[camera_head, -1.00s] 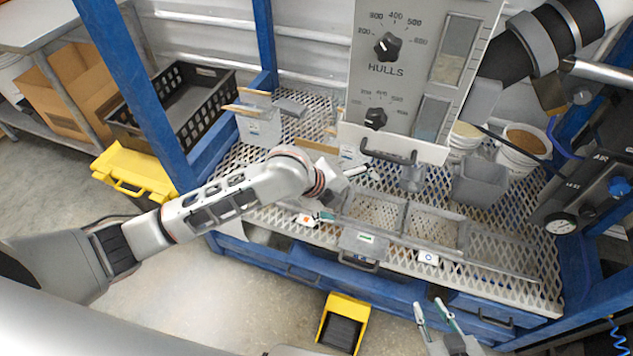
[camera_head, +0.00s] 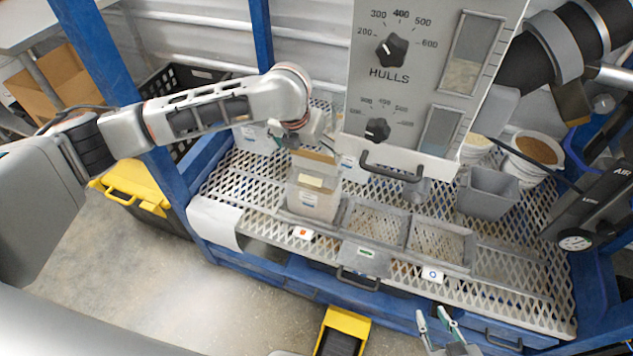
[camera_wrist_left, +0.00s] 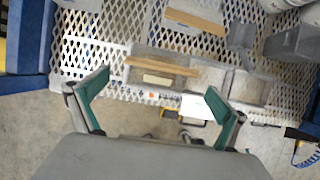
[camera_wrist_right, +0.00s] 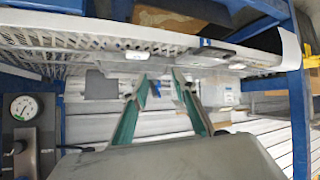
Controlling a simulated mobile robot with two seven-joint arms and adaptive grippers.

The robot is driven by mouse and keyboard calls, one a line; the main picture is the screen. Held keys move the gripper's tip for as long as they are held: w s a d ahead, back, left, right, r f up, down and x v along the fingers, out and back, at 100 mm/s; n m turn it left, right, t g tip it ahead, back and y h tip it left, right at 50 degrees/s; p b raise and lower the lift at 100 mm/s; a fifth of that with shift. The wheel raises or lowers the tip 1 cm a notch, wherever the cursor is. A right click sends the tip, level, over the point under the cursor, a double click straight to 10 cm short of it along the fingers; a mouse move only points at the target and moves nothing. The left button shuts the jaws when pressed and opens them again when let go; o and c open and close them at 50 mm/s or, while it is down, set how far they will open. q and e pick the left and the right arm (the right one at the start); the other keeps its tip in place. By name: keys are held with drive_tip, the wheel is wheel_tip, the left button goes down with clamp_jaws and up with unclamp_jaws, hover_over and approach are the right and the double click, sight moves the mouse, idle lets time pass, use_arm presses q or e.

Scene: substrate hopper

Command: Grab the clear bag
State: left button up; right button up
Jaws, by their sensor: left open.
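A clear bag (camera_head: 313,198) with a tan top strip and pale label stands upright on the mesh bench, left of the wire-mesh trays. My left gripper (camera_head: 300,138) is above and behind it, its fingers mostly hidden by the wrist. In the left wrist view, the left gripper (camera_wrist_left: 157,82) is open, and the bag (camera_wrist_left: 160,68) appears between its spread fingers, apart from them. My right gripper (camera_head: 435,318) is open and empty, low in front of the bench; its parted fingers also show in the right wrist view (camera_wrist_right: 161,76).
Another clear bag (camera_head: 255,140) stands behind at the left. The hopper panel (camera_head: 400,75) with dials and a handle (camera_head: 390,168) rises right of my left gripper. Mesh trays (camera_head: 440,243), a grey bin (camera_head: 487,192) and a white bucket (camera_head: 533,160) lie to the right.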

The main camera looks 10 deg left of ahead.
sight(313, 163)
use_arm(q)
drive_tip(key=shift+b+x, duration=0.3)
drive_tip(key=shift+x, duration=0.75)
drive_tip(key=shift+f, duration=0.6)
drive_tip(key=b+x, duration=0.2)
drive_tip(key=x, duration=0.2)
drive_tip(key=shift+s+d+f, duration=0.1)
drive_tip(key=shift+d+f, duration=0.05)
drive_tip(key=shift+f, duration=0.15)
drive_tip(key=shift+r, duration=0.15)
drive_tip(key=c, duration=1.7)
use_arm(e)
drive_tip(key=f, duration=0.2)
drive_tip(key=s, duration=0.1)
drive_tip(key=shift+s+d+f, duration=0.1)
drive_tip(key=shift+d+f, duration=0.2)
drive_tip(key=shift+f, duration=0.1)
